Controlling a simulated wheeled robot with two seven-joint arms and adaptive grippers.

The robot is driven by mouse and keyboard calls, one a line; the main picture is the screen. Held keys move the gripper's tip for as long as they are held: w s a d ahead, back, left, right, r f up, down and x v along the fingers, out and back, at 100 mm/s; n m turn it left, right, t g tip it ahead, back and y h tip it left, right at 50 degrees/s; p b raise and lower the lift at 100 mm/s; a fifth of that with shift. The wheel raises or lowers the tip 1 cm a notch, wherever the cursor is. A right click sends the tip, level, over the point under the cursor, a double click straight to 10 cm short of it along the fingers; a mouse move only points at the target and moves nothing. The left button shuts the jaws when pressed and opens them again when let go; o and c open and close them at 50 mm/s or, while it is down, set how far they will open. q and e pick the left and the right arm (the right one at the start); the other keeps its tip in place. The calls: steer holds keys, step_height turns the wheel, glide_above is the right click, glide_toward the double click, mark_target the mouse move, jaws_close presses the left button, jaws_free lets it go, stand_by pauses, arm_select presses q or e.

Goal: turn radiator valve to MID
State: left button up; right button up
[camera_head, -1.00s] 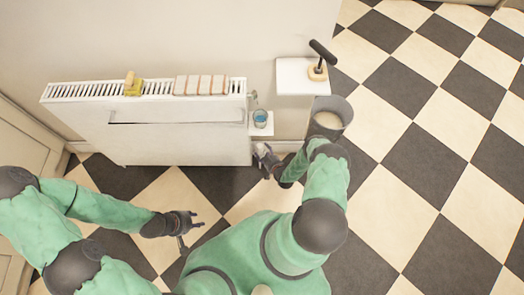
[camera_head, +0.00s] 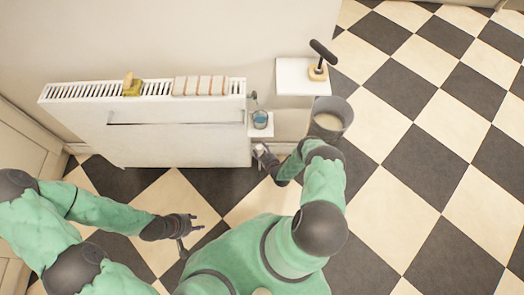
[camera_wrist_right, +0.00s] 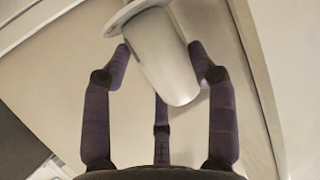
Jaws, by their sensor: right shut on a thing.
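The radiator valve shows in the right wrist view as a smooth pale grey, rounded knob (camera_wrist_right: 165,60) with a wider collar at its top. My right gripper (camera_wrist_right: 163,75) is shut on it, with fingers on both sides and a third finger behind. No setting marks can be read on the knob. In the head view my right gripper (camera_head: 262,153) is low at the right end of the white radiator (camera_head: 180,145), and the valve is hidden there. My left gripper (camera_head: 190,226) is open and empty, in front of the radiator and away from it.
A yellow sponge (camera_head: 131,88) and a striped folded cloth (camera_head: 200,86) lie on the radiator. A small shelf (camera_head: 267,131) holds a blue-topped cup (camera_head: 260,119). A white shelf (camera_head: 290,80) with a black-handled tool (camera_head: 318,65) and a grey bucket (camera_head: 330,118) stand to the right.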

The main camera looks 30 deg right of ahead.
steer(key=shift+a+m+h, duration=0.15)
steer(key=shift+m+h, duration=0.95)
steer(key=shift+h, duration=0.1)
steer(key=o, duration=0.9)
steer(key=shift+s, duration=0.15)
steer(key=v, duration=1.2)
steer(key=shift+r, duration=0.2)
steer(key=shift+w+g, duration=0.2)
steer(key=shift+g, duration=0.1)
